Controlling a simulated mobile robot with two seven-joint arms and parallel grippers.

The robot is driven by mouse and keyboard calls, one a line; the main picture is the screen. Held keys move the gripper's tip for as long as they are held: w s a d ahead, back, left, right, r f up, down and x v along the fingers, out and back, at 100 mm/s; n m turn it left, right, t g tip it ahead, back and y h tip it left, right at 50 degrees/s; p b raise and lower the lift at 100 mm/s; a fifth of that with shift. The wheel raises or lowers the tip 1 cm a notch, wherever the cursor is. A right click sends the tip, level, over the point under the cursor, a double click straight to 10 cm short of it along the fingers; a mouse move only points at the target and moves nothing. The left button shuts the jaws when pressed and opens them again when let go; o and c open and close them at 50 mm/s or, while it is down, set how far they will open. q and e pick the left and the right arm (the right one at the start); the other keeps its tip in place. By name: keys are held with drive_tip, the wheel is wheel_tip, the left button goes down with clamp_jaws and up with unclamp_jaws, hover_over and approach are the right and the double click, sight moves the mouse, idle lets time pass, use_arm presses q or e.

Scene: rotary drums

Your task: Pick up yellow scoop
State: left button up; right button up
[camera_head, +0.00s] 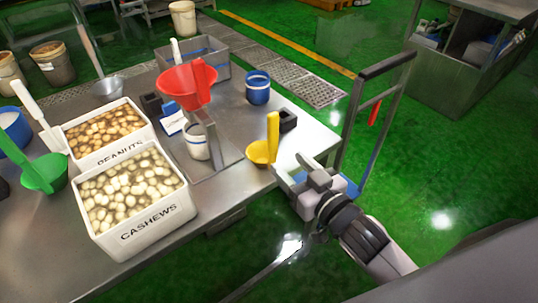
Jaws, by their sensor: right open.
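The yellow scoop (262,152) sits on the right part of the steel table, near its right edge. Its round bowl rests on the tabletop and its flat handle points up. My right gripper (289,169) comes in from the lower right, just right of and slightly below the scoop. Its jaws are open and appear empty, apart from the scoop as far as I can tell. My left gripper is not in view.
Small black blocks (288,121) sit behind the scoop. Left of it are a metal stand with a red funnel (186,86), a white cup (196,142) and a blue cup (257,88). Bins of cashews (144,218) and peanuts (97,165) and a green scoop (43,174) stand further left. A cart handle (388,64) rises behind my gripper.

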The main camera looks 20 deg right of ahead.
sight(275, 135)
drive_tip(key=shift+t, duration=0.5)
drive_tip(key=r, duration=0.1)
drive_tip(key=w+r, duration=0.1)
drive_tip(key=r, duration=0.1)
drive_tip(key=shift+w+a+r, duration=0.2)
drive_tip(key=shift+w+r, duration=0.15)
drive_tip(key=shift+w, duration=0.05)
drive_tip(key=shift+f+p+x, duration=0.15)
drive_tip(key=shift+p+x, duration=0.1)
drive_tip(key=shift+x, duration=1.35)
drive_tip(key=shift+f+p+x, duration=0.1)
drive_tip(key=shift+p+x, duration=0.1)
drive_tip(key=shift+x, duration=1.4)
drive_tip(key=shift+d, duration=0.1)
clamp_jaws()
